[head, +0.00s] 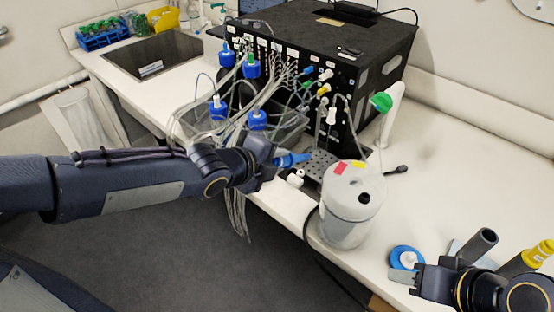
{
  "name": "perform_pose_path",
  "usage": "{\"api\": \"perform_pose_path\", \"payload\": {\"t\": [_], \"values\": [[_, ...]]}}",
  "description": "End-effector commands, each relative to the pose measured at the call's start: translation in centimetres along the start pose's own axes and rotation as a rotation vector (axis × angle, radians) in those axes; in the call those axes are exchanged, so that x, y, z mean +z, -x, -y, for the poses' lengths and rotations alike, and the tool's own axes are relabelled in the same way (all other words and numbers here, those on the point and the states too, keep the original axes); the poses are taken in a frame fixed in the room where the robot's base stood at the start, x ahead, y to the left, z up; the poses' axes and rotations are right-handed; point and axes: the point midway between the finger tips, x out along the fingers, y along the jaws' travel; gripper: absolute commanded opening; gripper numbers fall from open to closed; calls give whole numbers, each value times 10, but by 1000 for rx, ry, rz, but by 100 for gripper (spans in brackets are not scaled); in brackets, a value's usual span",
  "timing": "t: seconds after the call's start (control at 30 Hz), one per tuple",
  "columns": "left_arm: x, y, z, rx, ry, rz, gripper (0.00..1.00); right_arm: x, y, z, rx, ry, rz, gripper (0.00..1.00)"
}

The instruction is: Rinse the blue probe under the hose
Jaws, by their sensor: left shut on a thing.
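The blue probe (292,160) is held in my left gripper (277,158), which is shut on it. Its visible end points right, above the bench's front edge, beside a dark perforated rack. The rest of it is hidden by the gripper. Many thin clear tubes run from the black instrument (345,60) behind; I cannot tell which one is the hose. My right gripper (425,275) is at the bottom right, near a blue-and-white round cap; whether its fingers are open or holding something is unclear.
A white lidded jar (345,225) with red and yellow labels stands right of the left gripper. Blue-capped bottles (251,66) crowd behind my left arm. A green-topped white stand (381,102) is beside the instrument. The bench at right (455,165) is mostly clear.

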Motion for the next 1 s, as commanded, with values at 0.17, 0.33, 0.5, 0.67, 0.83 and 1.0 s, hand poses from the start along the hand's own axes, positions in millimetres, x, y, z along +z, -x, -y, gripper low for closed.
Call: {"api": "perform_pose_path", "payload": {"t": [0.17,0.33,0.5,0.67,0.83,1.0], "values": [[-1,-23,2,-1,-1,-2,0,9,-17,-8,0,0,0,40],[-1,-42,9,-1,-1,-2,0,14,-27,-12,0,0,0,40],[-1,-62,15,0,-1,-1,0,17,-34,-16,0,0,0,40],[-1,-77,27,1,-1,-1,0,18,-35,-16,0,0,0,40],[-1,-92,38,1,0,-1,0,18,-35,-16,0,0,0,40],[0,-104,46,1,0,0,0,18,-35,-16,0,0,0,40]]}}
